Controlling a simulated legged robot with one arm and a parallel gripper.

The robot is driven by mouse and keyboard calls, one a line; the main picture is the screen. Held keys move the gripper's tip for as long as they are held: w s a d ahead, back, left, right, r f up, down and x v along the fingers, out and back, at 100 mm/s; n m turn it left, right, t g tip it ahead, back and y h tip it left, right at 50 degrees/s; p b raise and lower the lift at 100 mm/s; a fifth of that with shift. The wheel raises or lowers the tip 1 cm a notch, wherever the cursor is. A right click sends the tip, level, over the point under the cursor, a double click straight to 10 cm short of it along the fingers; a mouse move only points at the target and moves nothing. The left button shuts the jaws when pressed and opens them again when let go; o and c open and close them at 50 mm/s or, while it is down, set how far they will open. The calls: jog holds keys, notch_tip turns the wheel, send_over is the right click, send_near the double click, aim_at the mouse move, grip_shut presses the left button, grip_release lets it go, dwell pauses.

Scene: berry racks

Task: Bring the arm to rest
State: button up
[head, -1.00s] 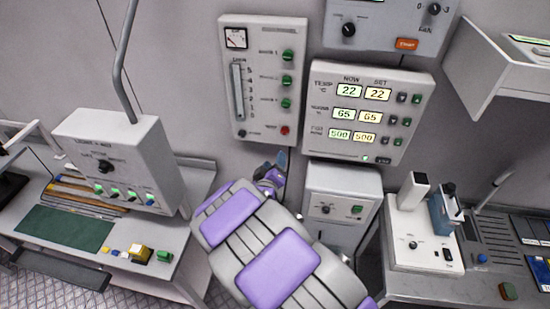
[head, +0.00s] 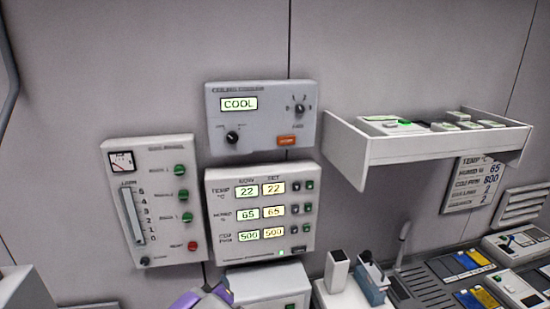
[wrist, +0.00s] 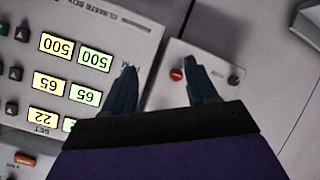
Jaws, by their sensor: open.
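My gripper (wrist: 163,88) is open and empty in the wrist view, its two dark blue fingers apart. Behind the fingers is the light grey panel with a red button (wrist: 176,74). The climate box (wrist: 105,25), with lit readouts, fills the left of the wrist view and appears upside down. In the head view only a purple and grey piece of my arm shows at the bottom edge; the fingers cannot be made out there.
On the wall hang the gauge panel (head: 157,205), the climate box (head: 262,175) and the cooling controller (head: 228,139). A white shelf (head: 400,150) juts out at right. A bench with instruments (head: 430,275) stands at lower right. A grey cabinet (head: 262,280) stands below the climate box.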

jog(key=s+d+f+m+g+b, duration=0.1)
jog(key=s+d+m+g+b, duration=0.15)
jog(key=s+d, duration=0.5)
jog(key=s+d+m+g+b, duration=0.2)
jog(key=s+d+g+b, duration=0.15)
jog(key=d, duration=0.65)
jog(key=s+d+m+g+b, duration=0.1)
jog(key=s+d+g, duration=0.1)
jog(key=s+d, duration=0.3)
jog(key=s+d+m+g+h+b, duration=0.1)
jog(key=s+d, duration=0.4)
jog(key=s, duration=0.8)
jog(key=s+d+m+g+h+b, duration=0.1)
jog(key=s+d+m+g+b, duration=0.1)
jog(key=s, duration=0.7)
jog(key=d+g+b, duration=0.1)
jog(key=d+g, duration=0.1)
jog(key=g, duration=0.1)
jog(key=shift+s+d+f, duration=0.25)
jog(key=shift+s+d, duration=0.05)
jog(key=shift+d, duration=0.1)
jog(key=shift+m, duration=0.25)
